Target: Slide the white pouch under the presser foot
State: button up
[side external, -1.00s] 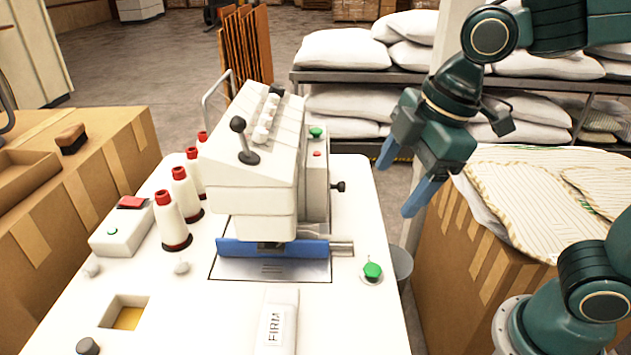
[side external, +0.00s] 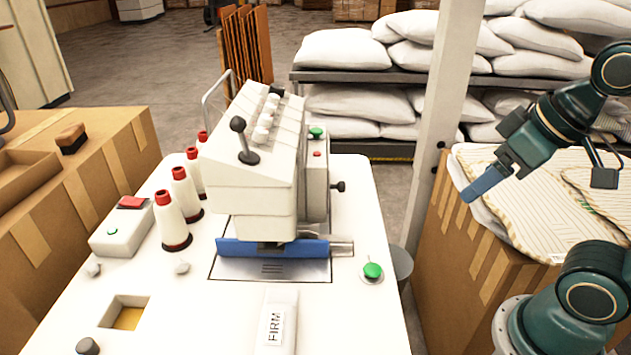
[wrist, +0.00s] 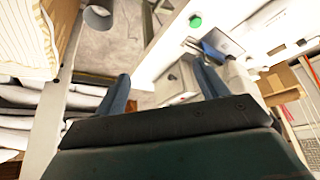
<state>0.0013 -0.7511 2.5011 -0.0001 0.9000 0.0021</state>
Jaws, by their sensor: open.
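A flat white piece marked FIRM (side external: 277,325), which looks like the white pouch, lies on the white table at the bottom middle of the side view, in front of the sewing machine (side external: 250,165). The presser foot area (side external: 268,246) is under the machine head, behind a blue bar (side external: 230,248), and is mostly hidden. My gripper (side external: 485,184) is in the air at the right, near the cardboard box and well away from the white piece. In the wrist view its two blue fingers (wrist: 160,72) are apart with nothing between them.
Striped fabric covers (side external: 530,205) lie on a cardboard box (side external: 465,270) at the right. A post (side external: 440,120) stands behind the table. A green button (side external: 372,270) is on the table's right, thread cones (side external: 172,222) on the left. The table around the white piece is mostly clear.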

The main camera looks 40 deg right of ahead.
jog(key=c, duration=0.5)
jog(key=shift+w+a+r+n, duration=0.15)
jog(key=shift+w+a+n, duration=0.2)
jog(key=shift+n, duration=0.05)
jog(key=c, duration=0.7)
jog(key=w+a+n, duration=0.1)
jog(key=a+n, duration=0.1)
jog(key=w+a+n+g+y, duration=0.1)
jog(key=w+a+n, duration=0.1)
jog(key=w+a+r+n+y, duration=0.1)
jog(key=w+a+n, duration=0.1)
jog(key=shift+a+g, duration=0.25)
jog(key=shift+g, duration=0.05)
grip_shut()
jog(key=w+a+f+n+g, duration=0.1)
jog(key=a+f+n+g, duration=0.2)
jog(key=a+n, duration=0.7)
jog(key=w+a+f+n+g, duration=0.2)
jog(key=a+f+n, duration=0.4)
jog(key=a, duration=1.1)
jog(key=n+g, duration=0.1)
jog(key=n, duration=0.3)
jog(key=shift+w+g+y, duration=0.2)
jog(key=shift+g+y, duration=0.1)
